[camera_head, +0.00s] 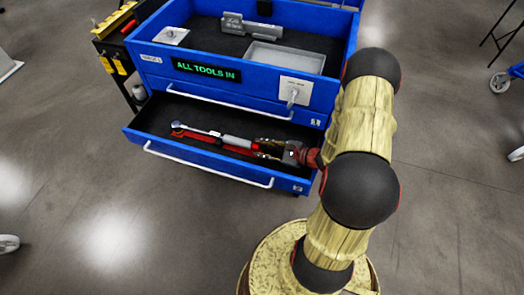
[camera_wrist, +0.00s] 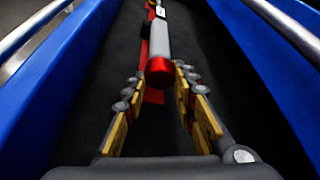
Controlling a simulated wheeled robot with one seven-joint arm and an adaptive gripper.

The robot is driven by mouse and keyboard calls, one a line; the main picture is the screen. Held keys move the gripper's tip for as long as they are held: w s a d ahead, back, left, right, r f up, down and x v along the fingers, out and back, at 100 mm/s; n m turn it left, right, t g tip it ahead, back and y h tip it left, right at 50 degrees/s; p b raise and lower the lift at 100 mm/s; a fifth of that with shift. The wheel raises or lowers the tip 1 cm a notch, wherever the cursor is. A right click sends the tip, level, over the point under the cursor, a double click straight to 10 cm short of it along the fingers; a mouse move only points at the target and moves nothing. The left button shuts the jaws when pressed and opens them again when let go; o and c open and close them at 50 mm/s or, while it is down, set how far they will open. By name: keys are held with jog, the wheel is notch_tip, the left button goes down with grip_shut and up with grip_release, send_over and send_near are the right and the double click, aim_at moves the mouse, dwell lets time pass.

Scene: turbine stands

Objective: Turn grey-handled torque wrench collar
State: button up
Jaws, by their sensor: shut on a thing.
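The torque wrench has a grey handle (camera_head: 236,141) and lies lengthwise in the open blue drawer, its ratchet head (camera_head: 178,126) at the left end. In the wrist view the grey handle (camera_wrist: 158,35) runs away from me and ends in a red collar (camera_wrist: 160,70) nearest me. My gripper (camera_wrist: 159,80) is shut on the red collar, with a yellow-padded finger on each side of it. In the head view my gripper (camera_head: 264,147) reaches into the drawer's right end and partly hides the collar.
A red strip (camera_head: 195,134) lies under the wrench. A knobbed plate (camera_head: 295,91) is above my gripper.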

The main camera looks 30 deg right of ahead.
jog(key=shift+f+n+t+h+b, duration=0.1)
jog(key=shift+n+t+h+b, duration=0.4)
jog(key=shift+n+b, duration=0.65)
jog(key=o, duration=1.2)
jog(key=shift+c, duration=0.2)
notch_tip(320, 180, up, 10)
